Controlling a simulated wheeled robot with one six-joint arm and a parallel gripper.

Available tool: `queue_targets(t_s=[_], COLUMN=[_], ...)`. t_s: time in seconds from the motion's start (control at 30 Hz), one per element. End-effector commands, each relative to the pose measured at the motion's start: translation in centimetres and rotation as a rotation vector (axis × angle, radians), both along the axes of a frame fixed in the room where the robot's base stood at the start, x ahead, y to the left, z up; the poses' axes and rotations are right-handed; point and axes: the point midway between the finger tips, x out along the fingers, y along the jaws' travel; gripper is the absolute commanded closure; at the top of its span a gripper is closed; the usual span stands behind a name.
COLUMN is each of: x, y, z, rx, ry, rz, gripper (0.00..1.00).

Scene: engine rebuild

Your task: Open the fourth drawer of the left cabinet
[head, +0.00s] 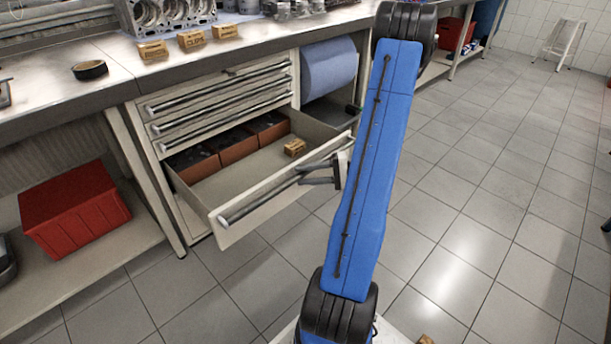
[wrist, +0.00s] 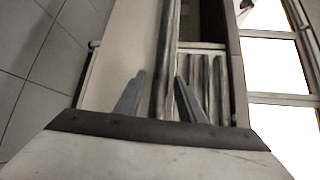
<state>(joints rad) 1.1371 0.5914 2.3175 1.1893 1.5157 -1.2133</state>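The cabinet (head: 161,128) under the workbench has closed drawers with three long bar handles visible, and below them one drawer (head: 236,183) stands pulled well out. The open drawer holds brown-red bins (head: 238,146) at the back and a small cardboard box (head: 294,147). Its bar handle (head: 252,205) runs along the front. My gripper (head: 300,175) is at the right part of this handle. In the wrist view, the two fingers (wrist: 160,95) stand apart on either side of the handle bar (wrist: 166,55), with a gap on the left. Contact on the right is unclear.
A red crate (head: 74,208) sits on the lower shelf at left. A blue paper roll (head: 329,68) hangs right of the cabinet. Small boxes (head: 191,41) and an engine block (head: 163,14) stand on the bench.

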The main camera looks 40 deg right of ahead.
Motion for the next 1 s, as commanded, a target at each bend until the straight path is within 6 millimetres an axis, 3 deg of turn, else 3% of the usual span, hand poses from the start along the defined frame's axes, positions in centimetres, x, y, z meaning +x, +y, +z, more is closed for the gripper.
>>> queue_targets(t_s=[0.47,1.0], x=[-0.7,-7.7], y=[-0.8,-7.9], z=[0.2,1.5], rx=[0.0,0.0], ry=[-0.001,-0.001], rz=[-0.001,-0.003], gripper=[0.61,0.61])
